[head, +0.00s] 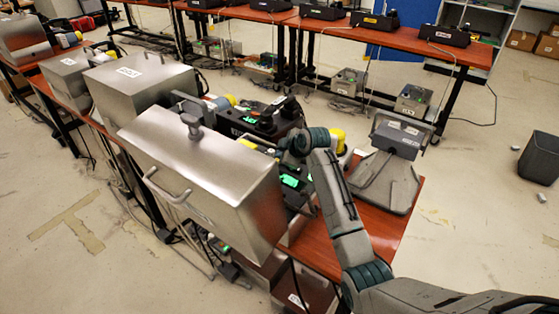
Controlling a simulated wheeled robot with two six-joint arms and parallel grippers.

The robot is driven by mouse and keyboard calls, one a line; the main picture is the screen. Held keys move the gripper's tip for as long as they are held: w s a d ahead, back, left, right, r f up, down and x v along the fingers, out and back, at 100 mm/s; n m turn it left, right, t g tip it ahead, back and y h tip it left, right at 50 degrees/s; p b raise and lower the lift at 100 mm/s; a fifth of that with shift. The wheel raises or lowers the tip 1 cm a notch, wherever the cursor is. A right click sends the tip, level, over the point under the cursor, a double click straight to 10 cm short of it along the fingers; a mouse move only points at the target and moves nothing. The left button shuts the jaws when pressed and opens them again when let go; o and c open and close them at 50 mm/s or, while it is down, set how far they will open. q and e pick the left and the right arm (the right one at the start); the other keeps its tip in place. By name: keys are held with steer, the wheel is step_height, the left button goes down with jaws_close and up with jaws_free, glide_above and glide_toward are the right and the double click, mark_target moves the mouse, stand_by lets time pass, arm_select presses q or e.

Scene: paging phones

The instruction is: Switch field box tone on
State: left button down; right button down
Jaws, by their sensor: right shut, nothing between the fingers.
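Several silver metal boxes stand in a row on the orange-red bench; the nearest box (205,175) has a round knob on top and a curved handle on its front. I cannot tell which one is the field box, and no tone switch can be made out. Green-lit parts (291,181) show beside the nearest box, partly hidden by it and my arm. My right gripper (278,154) is shut and empty, just beyond the right edge of the nearest box, above dark equipment. Whether it touches anything cannot be told. My left gripper is out of view.
A grey horn speaker (388,175) stands right of my arm on the bench (345,252). A dark phone unit (268,120) and yellow parts lie beyond my gripper. Cables hang below the bench. A black bin (539,158) stands on the open floor at right.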

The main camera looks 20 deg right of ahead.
steer(key=shift+f, duration=0.1)
stand_by(0.4)
steer(key=shift+f, duration=0.4)
steer(key=shift+r+p, duration=0.5)
steer(key=shift+p, duration=0.35)
